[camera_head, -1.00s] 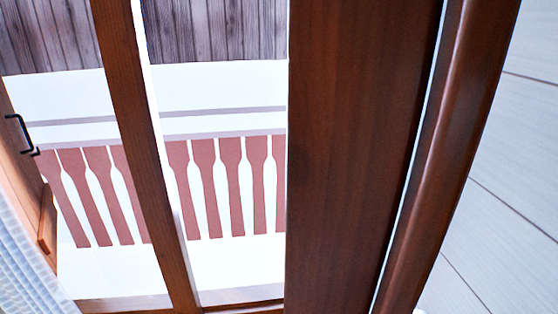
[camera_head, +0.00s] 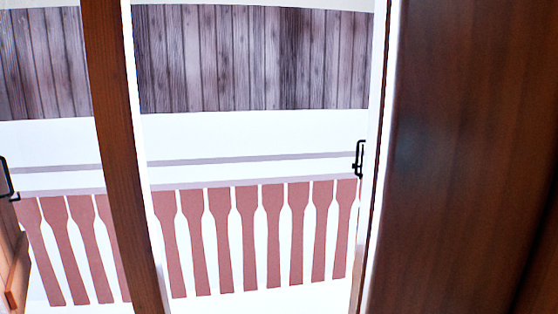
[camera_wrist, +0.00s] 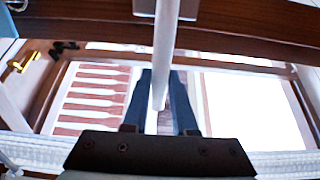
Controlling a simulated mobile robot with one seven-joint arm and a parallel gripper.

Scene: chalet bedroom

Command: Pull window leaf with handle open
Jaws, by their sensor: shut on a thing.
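In the head view, a brown wooden window frame post (camera_head: 122,150) stands left of a wide opening. A dark brown wooden panel (camera_head: 460,150) fills the right side; I cannot tell if it is the leaf. A black handle (camera_head: 359,158) shows at the opening's right edge and another black handle (camera_head: 8,180) at the far left. In the wrist view, my gripper (camera_wrist: 163,76) has its two dark fingers closed on a pale bar (camera_wrist: 166,40) running up between them. Which part of the window the bar belongs to is unclear. My gripper is out of the head view.
Outside are a balcony railing with reddish slats (camera_head: 248,235) and a grey plank wall (camera_head: 250,58). The wrist view shows a brass-coloured fitting (camera_wrist: 24,62) at left and brown frame beams (camera_wrist: 80,22) across the top. White fabric (camera_wrist: 285,160) lies along the bottom.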

